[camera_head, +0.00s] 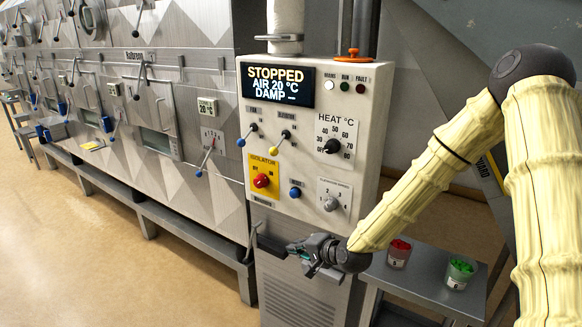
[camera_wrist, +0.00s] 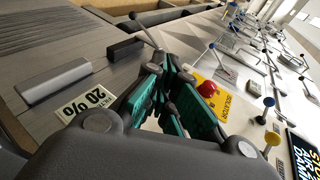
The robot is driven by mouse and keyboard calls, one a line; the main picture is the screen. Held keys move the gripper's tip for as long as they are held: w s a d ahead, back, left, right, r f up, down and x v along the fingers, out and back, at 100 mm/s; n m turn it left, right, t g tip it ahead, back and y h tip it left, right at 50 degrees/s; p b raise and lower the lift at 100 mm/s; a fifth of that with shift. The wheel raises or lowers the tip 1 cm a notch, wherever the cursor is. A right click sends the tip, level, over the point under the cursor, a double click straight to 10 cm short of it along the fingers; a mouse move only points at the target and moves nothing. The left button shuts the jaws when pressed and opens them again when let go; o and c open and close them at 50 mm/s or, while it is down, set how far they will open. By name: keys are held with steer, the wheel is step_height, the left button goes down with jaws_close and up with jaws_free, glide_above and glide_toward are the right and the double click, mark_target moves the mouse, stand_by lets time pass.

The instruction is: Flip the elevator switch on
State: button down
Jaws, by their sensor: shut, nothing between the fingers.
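The elevator switch (camera_head: 279,143) is a lever with a yellow ball end on the light control panel (camera_head: 350,180), right of the blue-ended fan switch (camera_head: 247,135). Its yellow ball hangs down and to the left. In the wrist view its yellow ball (camera_wrist: 272,138) shows at the right, beside the blue ball (camera_wrist: 269,101). My gripper (camera_head: 292,248) is below the panel's lower edge, fingers toward the left, well apart from the switch. In the wrist view my gripper (camera_wrist: 172,85) has teal pads close together, with nothing seen between them.
The yellow isolator plate with a red knob (camera_head: 261,181) sits between my gripper and the switch. The panel also has a heat dial (camera_head: 333,146) and a grey knob (camera_head: 331,203).

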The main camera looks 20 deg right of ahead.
mark_target(278, 146)
steer(key=w+d+r+m+t, duration=0.2)
steer(key=w+d+r, duration=0.1)
steer(key=r, duration=0.8)
steer(key=w+d+r+m+t+y+p, duration=0.1)
steer(key=w+d+r, duration=0.3)
steer(key=r, duration=0.8)
steer(key=shift+w+m+t+p, duration=0.3)
steer(key=shift+m+t, duration=0.3)
steer(key=shift+t, duration=0.3)
steer(key=shift+w, duration=0.15)
steer(key=shift+p+x, duration=1.8)
steer(key=shift+x, duration=3.1)
